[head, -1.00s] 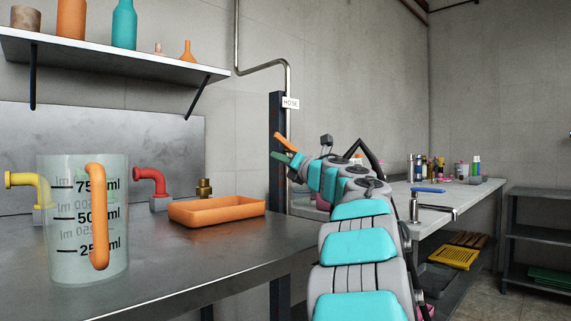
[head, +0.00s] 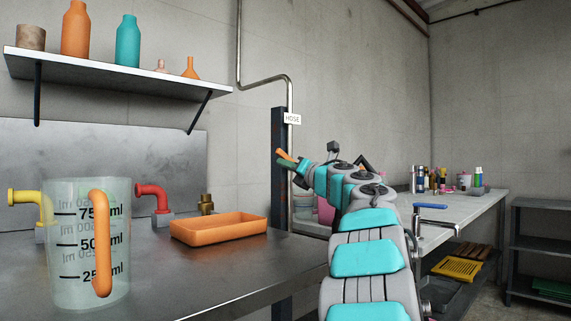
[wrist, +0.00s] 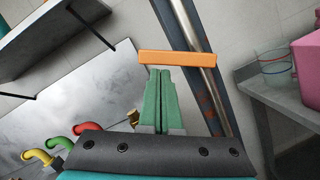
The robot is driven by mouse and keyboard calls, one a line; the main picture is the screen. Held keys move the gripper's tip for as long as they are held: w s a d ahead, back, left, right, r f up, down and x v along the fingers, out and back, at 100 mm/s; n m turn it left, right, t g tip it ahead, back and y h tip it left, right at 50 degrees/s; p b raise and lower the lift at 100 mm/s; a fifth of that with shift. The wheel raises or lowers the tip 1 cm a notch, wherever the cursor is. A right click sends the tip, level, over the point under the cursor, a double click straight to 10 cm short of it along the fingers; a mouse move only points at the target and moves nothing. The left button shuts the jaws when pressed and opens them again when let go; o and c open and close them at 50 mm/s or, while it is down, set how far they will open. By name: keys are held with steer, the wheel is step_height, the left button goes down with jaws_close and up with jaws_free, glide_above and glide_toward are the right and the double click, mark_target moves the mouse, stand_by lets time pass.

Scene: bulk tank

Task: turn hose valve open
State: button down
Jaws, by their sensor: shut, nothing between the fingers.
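The orange bar handle of the hose valve (wrist: 178,59) lies across the metal pipe (wrist: 195,32) in the wrist view, roughly crosswise to it. In the head view the handle (head: 284,154) shows small beneath the white HOSE sign (head: 292,118). My gripper (wrist: 160,72) has green fingers pressed together and empty. Their tips are right by the left part of the handle; I cannot tell whether they touch it. In the head view my gripper (head: 285,162) covers the valve body.
A steel counter holds a clear measuring jug (head: 75,265), an orange tray (head: 218,228), and yellow (head: 22,197) and red (head: 152,190) spouts. A shelf (head: 115,75) with bottles hangs above. A dark post (head: 279,135) stands beside the pipe. A side bench (head: 455,205) is at right.

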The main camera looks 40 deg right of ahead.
steer(key=shift+r+m+p, duration=0.2)
steer(key=shift+m+p, duration=0.1)
steer(key=shift+p, duration=0.05)
steer(key=shift+r+m+p, duration=0.2)
steer(key=shift+m+p, duration=0.1)
steer(key=shift+p, duration=0.2)
steer(key=shift+r+m+h+p, duration=0.4)
steer(key=shift+r+m+p, duration=0.15)
steer(key=shift+p, duration=0.7)
steer(key=shift+w+d+r+m+g+h+p, duration=0.2)
steer(key=shift+d+r+m+p, duration=0.6)
steer(key=shift+p, duration=1.15)
steer(key=shift+s+d+r+m+g+h+p, duration=0.1)
steer(key=shift+d+r+m+g+p, duration=0.4)
steer(key=shift+p, duration=1.4)
steer(key=shift+d+r, duration=0.4)
steer(key=shift+d, duration=0.1)
steer(key=shift+a, duration=0.1)
